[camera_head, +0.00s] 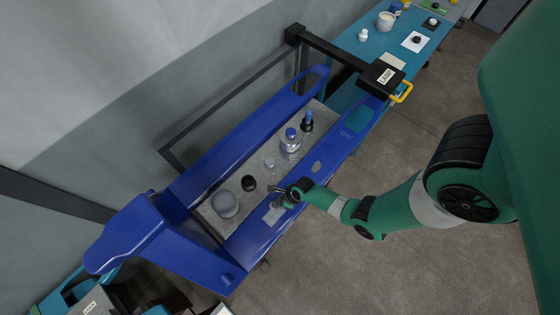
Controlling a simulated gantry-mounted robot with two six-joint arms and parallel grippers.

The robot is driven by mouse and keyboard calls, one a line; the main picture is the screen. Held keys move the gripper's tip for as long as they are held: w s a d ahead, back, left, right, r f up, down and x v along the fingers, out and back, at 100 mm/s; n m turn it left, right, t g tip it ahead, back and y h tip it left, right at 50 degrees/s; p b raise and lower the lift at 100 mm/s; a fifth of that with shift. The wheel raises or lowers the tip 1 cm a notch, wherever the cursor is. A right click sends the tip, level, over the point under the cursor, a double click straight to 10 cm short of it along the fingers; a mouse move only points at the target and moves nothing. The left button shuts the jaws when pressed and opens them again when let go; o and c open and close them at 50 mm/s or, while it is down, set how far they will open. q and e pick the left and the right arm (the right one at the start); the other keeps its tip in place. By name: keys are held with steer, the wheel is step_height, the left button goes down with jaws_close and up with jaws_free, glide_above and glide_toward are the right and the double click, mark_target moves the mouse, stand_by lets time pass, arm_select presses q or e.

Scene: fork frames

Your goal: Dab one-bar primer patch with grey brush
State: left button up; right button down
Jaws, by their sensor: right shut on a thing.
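A blue fork frame (236,150) with two long bars lies diagonally in the head view. Its near bar carries a pale grey patch (272,216), a smaller pale patch (316,166) and a teal patch (356,119). Small marks near the teal patch are too small to read, and I cannot tell which patch has one bar. My right gripper (285,196) is at the near bar, just above the pale grey patch. It is shut on what seems to be the grey brush, mostly hidden by the fingers; I cannot tell whether its tip touches. My left gripper is out of view.
Between the bars, a grey board holds a grey pot (225,204), a black lid (248,183), a small clear jar (269,163), a blue-capped jar (290,141) and a dark bottle (307,121). The floor at right is clear.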

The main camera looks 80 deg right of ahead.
steer(key=shift+w+a+r, duration=0.15)
steer(key=shift+w+a, duration=0.1)
steer(key=shift+a, duration=0.15)
steer(key=shift+d, duration=0.1)
steer(key=shift+s+d, duration=0.45)
steer(key=shift+d, duration=0.25)
steer(key=shift+w+a+f, duration=0.2)
steer(key=shift+w+a, duration=0.25)
steer(key=shift+a, duration=0.35)
steer(key=shift+s+d+p, duration=0.1)
steer(key=shift+p, duration=0.2)
steer(key=shift+s+d+r, duration=0.1)
steer(key=shift+s+d, duration=0.35)
steer(key=shift+d, duration=0.15)
